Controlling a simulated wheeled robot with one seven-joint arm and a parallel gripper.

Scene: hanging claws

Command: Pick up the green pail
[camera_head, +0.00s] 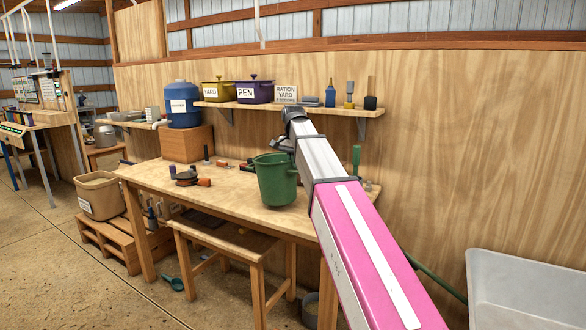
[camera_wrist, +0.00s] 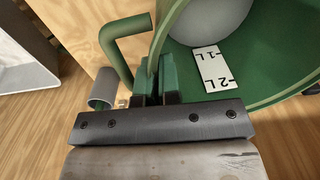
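The green pail (camera_head: 276,182) stands upright at or just above the front right of the wooden workbench; I cannot tell whether its base touches the top. My gripper (camera_head: 283,146) is at the pail's upper right rim, small and dark in the head view. In the wrist view, the two fingers of my gripper (camera_wrist: 158,82) are close together with the pail's wall between them. The pail's green inside (camera_wrist: 260,75) fills the upper right, with a white 1L and 2L label and a pale grey round area. A bent green handle (camera_wrist: 115,45) shows left of the fingers.
The workbench (camera_head: 235,205) holds tools left of the pail. A green-handled tool (camera_head: 356,160) stands to its right. A shelf (camera_head: 330,108) with pots and bottles hangs behind. A stool (camera_head: 225,240) stands in front, and a white tub (camera_head: 525,290) at lower right.

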